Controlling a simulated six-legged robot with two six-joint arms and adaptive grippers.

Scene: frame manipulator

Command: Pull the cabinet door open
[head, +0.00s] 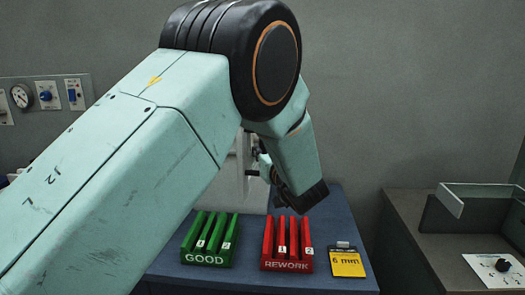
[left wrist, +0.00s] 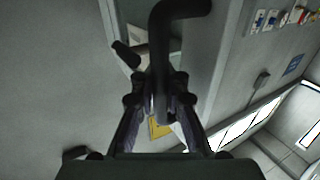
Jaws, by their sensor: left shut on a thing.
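The cabinet (head: 244,180) is a pale box at the back of the blue table, mostly hidden behind my left arm in the head view. In the left wrist view a dark, bent bar handle (left wrist: 160,45) runs down between my left gripper's fingers (left wrist: 160,100). The gripper is shut on this handle. A grey panel (left wrist: 205,60), which looks like the door, lies beside the handle. In the head view only a small part of the left gripper (head: 262,168) shows, at the cabinet's front. How far the door stands open cannot be told. My right gripper is out of view.
A green GOOD rack (head: 208,258) and a red REWORK rack (head: 287,265) stand on the blue table (head: 335,215), with a yellow 6 mm card (head: 347,262) to their right. A side bench (head: 410,215) with a tray stands at right. A gauge panel (head: 45,97) is on the left wall.

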